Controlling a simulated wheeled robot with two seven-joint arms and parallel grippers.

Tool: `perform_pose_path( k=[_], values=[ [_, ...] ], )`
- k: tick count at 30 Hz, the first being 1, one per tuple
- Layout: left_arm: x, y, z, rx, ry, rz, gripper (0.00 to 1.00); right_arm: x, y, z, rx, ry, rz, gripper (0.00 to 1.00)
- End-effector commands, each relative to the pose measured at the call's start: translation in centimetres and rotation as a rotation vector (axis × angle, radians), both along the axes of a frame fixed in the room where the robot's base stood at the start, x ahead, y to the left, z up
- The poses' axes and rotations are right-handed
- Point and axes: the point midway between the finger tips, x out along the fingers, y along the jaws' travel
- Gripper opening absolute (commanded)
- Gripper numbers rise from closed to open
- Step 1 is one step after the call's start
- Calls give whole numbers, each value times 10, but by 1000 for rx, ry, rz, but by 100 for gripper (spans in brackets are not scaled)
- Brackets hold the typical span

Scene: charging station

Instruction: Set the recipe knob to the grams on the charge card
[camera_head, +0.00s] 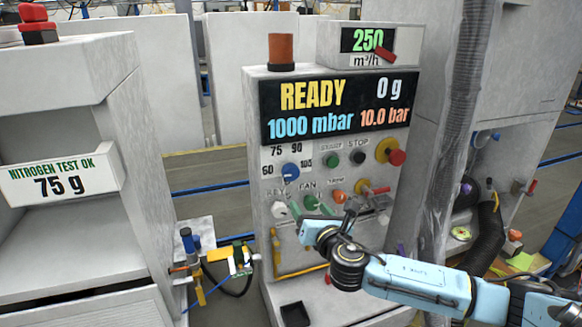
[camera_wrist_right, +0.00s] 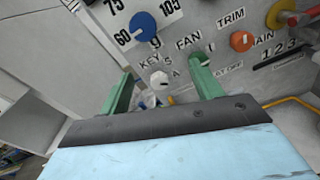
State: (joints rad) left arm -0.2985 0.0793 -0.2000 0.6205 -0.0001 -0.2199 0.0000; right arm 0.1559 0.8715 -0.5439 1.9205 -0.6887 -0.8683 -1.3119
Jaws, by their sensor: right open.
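The charge card (camera_head: 62,178) on the left cabinet reads "NITROGEN TEST OK 75 g". The recipe knob (camera_head: 290,171) is blue, on the grey panel, with 60, 75, 90 and 105 printed around it. It also shows at the top of the right wrist view (camera_wrist_right: 143,23), where its white mark appears to point toward 60. My right gripper (camera_head: 304,222) is in front of the panel, below the recipe knob. In the wrist view its green fingers (camera_wrist_right: 163,78) are apart, with the white KEY switch (camera_wrist_right: 158,82) seen between them; contact cannot be told. My left gripper is not in view.
Green FAN (camera_head: 311,202) and orange TRIM (camera_head: 339,196) knobs sit right of the KEY switch. START, STOP and a red emergency button (camera_head: 397,157) are above them. The display (camera_head: 340,107) reads READY, 0 g. A grey hose (camera_head: 455,130) hangs at right.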

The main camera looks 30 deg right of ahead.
Motion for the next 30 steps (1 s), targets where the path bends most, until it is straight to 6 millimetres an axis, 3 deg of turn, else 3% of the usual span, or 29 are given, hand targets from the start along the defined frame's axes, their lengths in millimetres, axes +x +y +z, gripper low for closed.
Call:
perform_pose_path(
  k=[1,6,24,30],
  values=[
    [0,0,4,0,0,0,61,-1,4,20,-47,-22,13,65],
    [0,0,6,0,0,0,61,3,7,38,-107,-48,21,65],
    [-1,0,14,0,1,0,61,99,-16,37,-102,-46,20,65],
    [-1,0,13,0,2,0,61,120,-21,36,-101,-45,21,65]
  ],
)
